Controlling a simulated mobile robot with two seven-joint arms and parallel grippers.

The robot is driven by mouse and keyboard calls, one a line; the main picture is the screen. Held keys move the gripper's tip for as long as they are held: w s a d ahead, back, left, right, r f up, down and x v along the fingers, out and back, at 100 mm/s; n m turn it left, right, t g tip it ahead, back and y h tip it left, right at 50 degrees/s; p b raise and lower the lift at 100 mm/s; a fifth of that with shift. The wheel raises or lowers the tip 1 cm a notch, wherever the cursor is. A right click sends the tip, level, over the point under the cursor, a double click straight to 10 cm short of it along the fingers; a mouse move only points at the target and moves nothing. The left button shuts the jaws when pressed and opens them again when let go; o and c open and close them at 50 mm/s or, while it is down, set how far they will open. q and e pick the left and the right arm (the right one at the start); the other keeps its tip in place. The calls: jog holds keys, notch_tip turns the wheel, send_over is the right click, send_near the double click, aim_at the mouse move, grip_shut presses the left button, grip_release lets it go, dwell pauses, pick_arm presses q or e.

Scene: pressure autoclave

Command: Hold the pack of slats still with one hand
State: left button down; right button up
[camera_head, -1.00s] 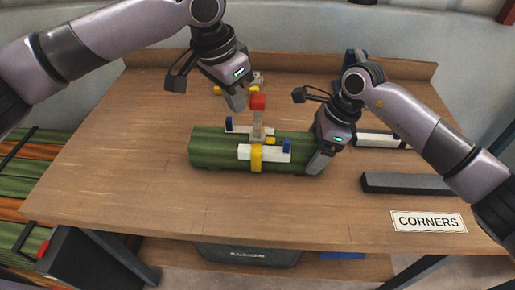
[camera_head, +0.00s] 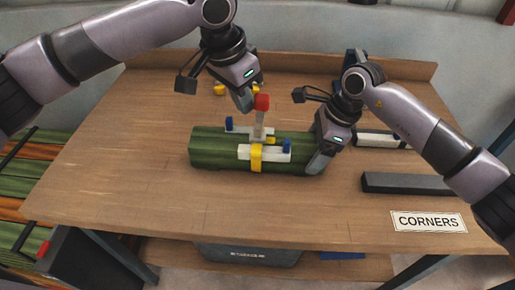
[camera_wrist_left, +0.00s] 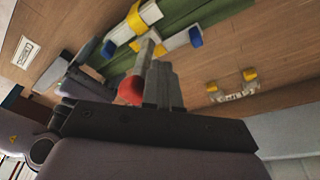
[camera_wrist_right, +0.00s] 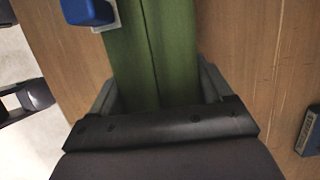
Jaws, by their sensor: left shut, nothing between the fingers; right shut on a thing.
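The pack of green slats (camera_head: 213,148) lies on the wooden table, with a white and yellow strapping tool (camera_head: 256,152) across its middle. The tool has blue ends and an upright grey lever with a red knob (camera_head: 262,102). My right gripper (camera_head: 318,165) is shut on the right end of the pack. In the right wrist view its fingers (camera_wrist_right: 160,95) stand on both sides of the green slats (camera_wrist_right: 150,45). My left gripper (camera_head: 246,104) is shut and empty, just behind and left of the red knob. The knob also shows close beside the fingers in the left wrist view (camera_wrist_left: 131,90).
A dark grey bar (camera_head: 405,184) and a CORNERS label (camera_head: 428,222) are at the right of the table. Yellow pieces (camera_head: 220,89) lie at the back. The table's left and front are clear.

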aim_at(259, 98)
pick_arm(q)
jog(key=shift+d+f, duration=0.15)
jog(key=shift+d, duration=0.65)
jog(key=shift+d+f, duration=0.1)
jog(key=shift+d, duration=0.65)
jog(key=shift+a+r, duration=0.2)
jog(key=shift+a, duration=0.95)
jog(key=shift+a+r, duration=0.15)
jog(key=shift+a, duration=1)
jog(key=shift+d, duration=0.1)
jog(key=shift+d+f, duration=0.15)
jog(key=shift+d, duration=1)
jog(key=shift+d+f, duration=0.15)
jog(key=shift+d, duration=0.95)
jog(key=shift+a+r, duration=0.2)
jog(key=shift+a, duration=1)
jog(key=shift+a+r, duration=0.15)
jog(key=shift+a, duration=1)
jog(key=shift+d, duration=0.1)
jog(key=w+v, duration=0.1)
jog(key=v, duration=0.7)
jog(key=shift+w, duration=0.2)
